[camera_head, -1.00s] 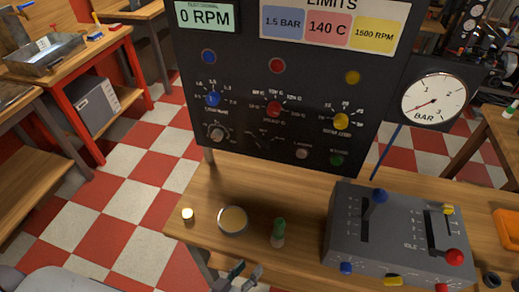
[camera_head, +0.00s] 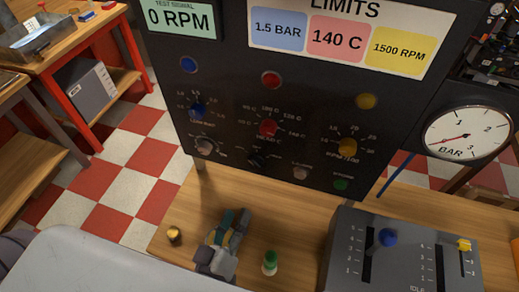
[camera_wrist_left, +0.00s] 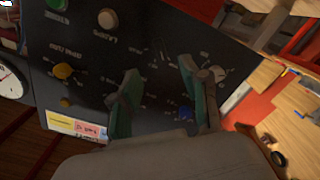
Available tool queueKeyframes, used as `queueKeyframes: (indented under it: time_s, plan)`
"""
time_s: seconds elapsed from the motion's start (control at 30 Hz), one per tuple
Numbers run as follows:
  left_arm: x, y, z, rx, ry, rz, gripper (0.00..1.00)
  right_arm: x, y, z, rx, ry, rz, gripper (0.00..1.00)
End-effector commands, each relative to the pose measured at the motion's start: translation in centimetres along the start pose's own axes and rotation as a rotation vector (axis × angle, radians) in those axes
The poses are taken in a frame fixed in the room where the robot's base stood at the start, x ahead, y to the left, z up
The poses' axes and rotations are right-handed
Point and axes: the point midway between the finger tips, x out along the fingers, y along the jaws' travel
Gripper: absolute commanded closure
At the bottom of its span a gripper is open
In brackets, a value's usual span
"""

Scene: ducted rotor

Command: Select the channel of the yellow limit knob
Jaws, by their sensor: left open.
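The yellow limit knob (camera_head: 347,146) sits on the right of the dark panel (camera_head: 300,190), and shows at the left in the left wrist view (camera_wrist_left: 63,71). The red knob (camera_head: 268,128) and blue knob (camera_head: 198,110) are left of it. Below them are a grey knob (camera_head: 204,146) and a black selector knob (camera_head: 256,160). My left gripper (camera_head: 235,216) is open and empty, in front of the panel's lower left, apart from the knobs in the head view. In the left wrist view its green-padded fingers (camera_wrist_left: 163,98) cover part of the panel. My right gripper is not in view.
A grey lever box (camera_head: 400,265) stands at the right on the wooden bench (camera_head: 305,215). A green-topped peg (camera_head: 270,262) and a small yellow-topped piece (camera_head: 174,235) stand near my left gripper. A pressure gauge (camera_head: 466,133) is right of the panel.

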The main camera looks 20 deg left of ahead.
Motion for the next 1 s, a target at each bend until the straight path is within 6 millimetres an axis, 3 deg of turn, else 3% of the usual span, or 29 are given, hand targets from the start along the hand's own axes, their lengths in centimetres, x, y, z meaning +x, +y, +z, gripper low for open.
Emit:
queueKeyframes:
  time_s: [0.17,0.53,0.8,1.0]
  plan:
    - [0.7,0.3,-0.8,-0.015,0.022,-0.006,0.54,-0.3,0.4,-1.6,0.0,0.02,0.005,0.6]
    - [8.0,0.4,-1.2,-0.016,0.024,-0.003,0.54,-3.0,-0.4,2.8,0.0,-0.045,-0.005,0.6]
    - [12.4,0.2,-1.0,-0.014,0.02,-0.003,0.54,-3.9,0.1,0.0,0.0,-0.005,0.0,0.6]
    - [13.6,0.1,-0.9,-0.014,0.019,-0.004,0.54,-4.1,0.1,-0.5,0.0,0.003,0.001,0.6]
